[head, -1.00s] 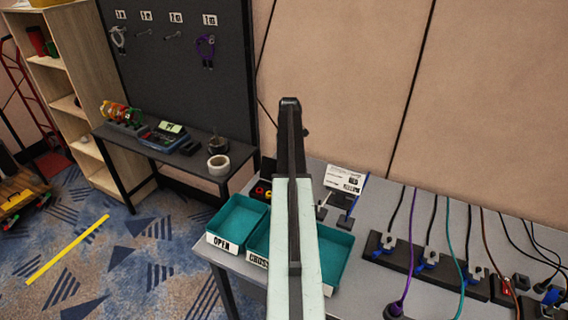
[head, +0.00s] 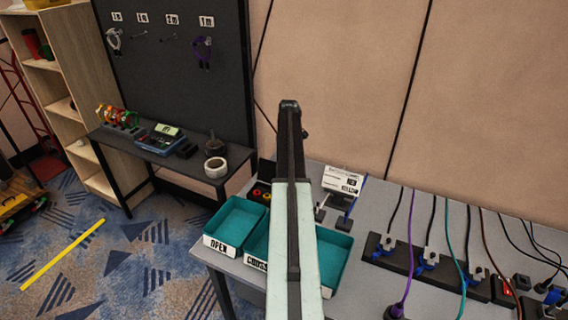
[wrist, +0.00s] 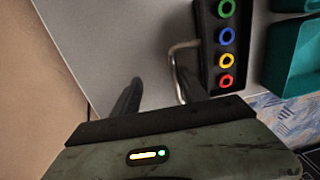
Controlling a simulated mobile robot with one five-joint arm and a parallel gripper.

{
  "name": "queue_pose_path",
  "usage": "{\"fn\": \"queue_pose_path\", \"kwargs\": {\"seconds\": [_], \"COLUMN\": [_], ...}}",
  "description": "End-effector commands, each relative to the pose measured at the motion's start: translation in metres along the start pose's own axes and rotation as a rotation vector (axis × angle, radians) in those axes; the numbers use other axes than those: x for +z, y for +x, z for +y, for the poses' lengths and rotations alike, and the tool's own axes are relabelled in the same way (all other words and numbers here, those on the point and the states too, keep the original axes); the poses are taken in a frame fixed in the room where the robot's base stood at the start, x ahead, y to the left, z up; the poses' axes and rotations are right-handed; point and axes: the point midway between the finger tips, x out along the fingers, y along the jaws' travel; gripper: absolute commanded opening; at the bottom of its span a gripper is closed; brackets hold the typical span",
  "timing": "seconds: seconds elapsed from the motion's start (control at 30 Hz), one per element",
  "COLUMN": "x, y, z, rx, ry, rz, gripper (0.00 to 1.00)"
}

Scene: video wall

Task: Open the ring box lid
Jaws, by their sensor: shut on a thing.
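The ring box (wrist: 206,72) is a dark case with green, blue, yellow and red rings in a row, at the top right of the wrist view. In the head view, part of the ring box (head: 256,194) shows left of my arm, with red and yellow rings visible and a dark panel (head: 267,172) behind them. I cannot tell for sure whether that panel is its lid. A bent metal handle (wrist: 173,58) stands out from the box's left side. My gripper (wrist: 160,76) is shut on this handle, which lies close to the right finger. My arm hides the gripper in the head view.
Teal trays, one labelled OPEN (head: 236,222), stand at the table's front edge. A white card (head: 342,180) stands behind them. Cables and a dark connector strip (head: 392,262) fill the table's right side. A side table (head: 160,165) with small items stands left.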

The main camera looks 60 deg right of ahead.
Motion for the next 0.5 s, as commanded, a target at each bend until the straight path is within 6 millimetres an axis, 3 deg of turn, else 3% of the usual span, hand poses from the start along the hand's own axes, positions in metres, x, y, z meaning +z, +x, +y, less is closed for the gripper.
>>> {"fn": "queue_pose_path", "kwargs": {"seconds": [0.5], "x": [-0.0006], "y": [-0.0051], "z": [0.0012], "rx": [0.008], "ry": [-0.001], "rz": [-0.001], "gripper": [0.31]}}
